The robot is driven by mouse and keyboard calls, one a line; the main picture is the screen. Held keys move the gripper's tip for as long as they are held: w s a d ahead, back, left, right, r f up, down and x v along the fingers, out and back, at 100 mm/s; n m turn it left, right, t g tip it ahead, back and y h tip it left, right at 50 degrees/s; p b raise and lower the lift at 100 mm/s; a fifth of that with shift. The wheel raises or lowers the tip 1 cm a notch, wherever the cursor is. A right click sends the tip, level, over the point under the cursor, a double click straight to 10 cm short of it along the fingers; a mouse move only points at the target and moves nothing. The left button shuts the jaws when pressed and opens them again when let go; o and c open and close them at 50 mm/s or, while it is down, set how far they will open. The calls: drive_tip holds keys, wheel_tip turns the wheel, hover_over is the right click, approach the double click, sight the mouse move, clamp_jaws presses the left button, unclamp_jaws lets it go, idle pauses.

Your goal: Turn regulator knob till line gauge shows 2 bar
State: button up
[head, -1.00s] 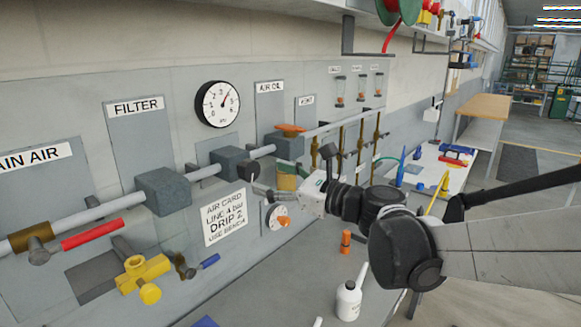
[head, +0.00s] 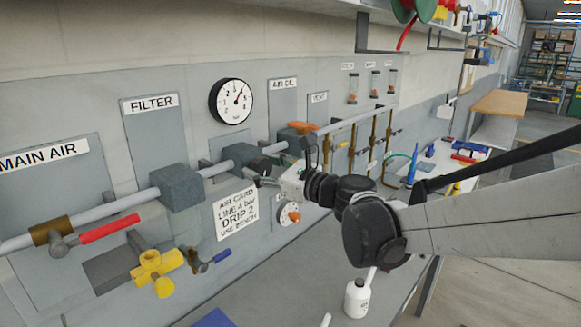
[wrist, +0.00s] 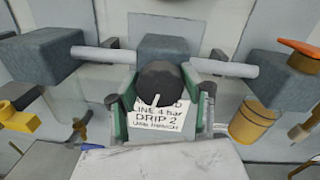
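The regulator knob (wrist: 160,82) is round and black with a pale pointer line, and faces me in the middle of the wrist view. It also shows in the head view (head: 261,165) in front of a grey block on the air pipe. My gripper (wrist: 160,103) has its green-padded fingers on either side of the knob, close to its rim. Whether both pads touch it I cannot tell. The round white line gauge (head: 231,101) is on the wall above; its needle points up and right, and its exact reading is too small to tell.
An air card (head: 236,212) below the pipe reads "LINE 4 bar, DRIP 2". A red-handled valve (head: 108,229) and a yellow valve (head: 158,271) are at the left. An orange-topped unit (head: 300,128) is right of the knob. A white bottle (head: 357,298) stands on the bench below.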

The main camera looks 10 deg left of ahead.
drive_tip(key=c, duration=0.7)
drive_tip(key=shift+o, duration=0.2)
drive_tip(key=shift+n, duration=0.5)
drive_tip(key=n+b, duration=0.2)
drive_tip(key=n, duration=0.1)
drive_tip(key=shift+f+n, duration=0.1)
drive_tip(key=shift+n, duration=0.3)
drive_tip(key=n+b, duration=0.1)
drive_tip(key=n, duration=0.3)
drive_tip(key=n+b, duration=0.1)
drive_tip(key=n, duration=0.4)
drive_tip(key=shift+s+t+h+b, duration=0.1)
drive_tip(key=shift+t+h+b, duration=0.2)
drive_tip(key=shift+h+b, duration=0.1)
drive_tip(key=shift+n+b, duration=0.4)
drive_tip(key=shift+n, duration=2.2)
